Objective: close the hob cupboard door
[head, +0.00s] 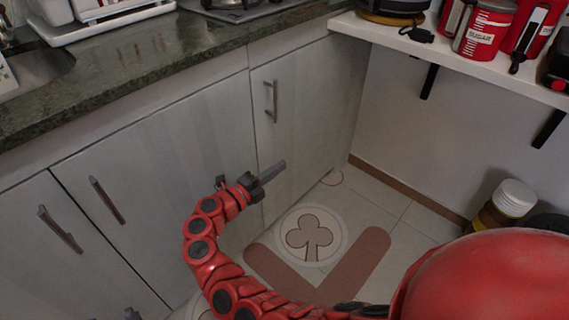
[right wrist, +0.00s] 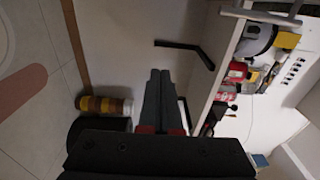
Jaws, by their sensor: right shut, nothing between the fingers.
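The hob (head: 240,8) shows at the top edge of the head view. The pale cupboard door (head: 310,110) at the right end of the row, with an upright bar handle (head: 271,101), is below and right of it. This door looks flush with the cabinet front, with no clear gap. My right gripper (head: 274,171) is shut and empty, in front of the lower left part of this door. I cannot tell whether it touches the door. In the right wrist view its fingers (right wrist: 160,82) are together and point toward the wall.
More pale doors (head: 150,185) with bar handles are at the left, under the dark stone worktop (head: 150,65). A wall shelf (head: 450,52) with red tins is at the upper right. A striped container (head: 512,200) stands near the wall. The tiled floor by the door is clear.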

